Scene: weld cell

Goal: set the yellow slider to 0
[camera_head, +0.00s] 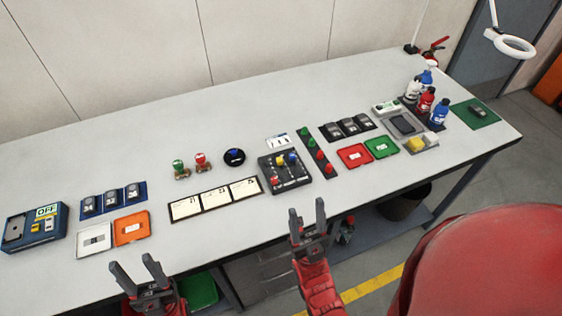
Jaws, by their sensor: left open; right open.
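A dark slider box (287,180) lies near the middle of the table. It carries a yellow slider (280,161), a blue slider (292,158) and a red slider (275,180). The yellow knob is toward the far side of the box, just left of the blue one; its scale marks are too small to read. My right gripper (307,208) is open and empty, nearer to me than the box, at the table's front edge. My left gripper (134,263) is open and empty at the front edge, further left. Neither gripper touches the sliders.
White cards (214,197) lie left of the box, and a dark strip with green and red knobs (318,154) stands close on its right. Red and green valves (190,165) and a round dark dial (234,156) are behind left. Bottles (426,100) stand far right.

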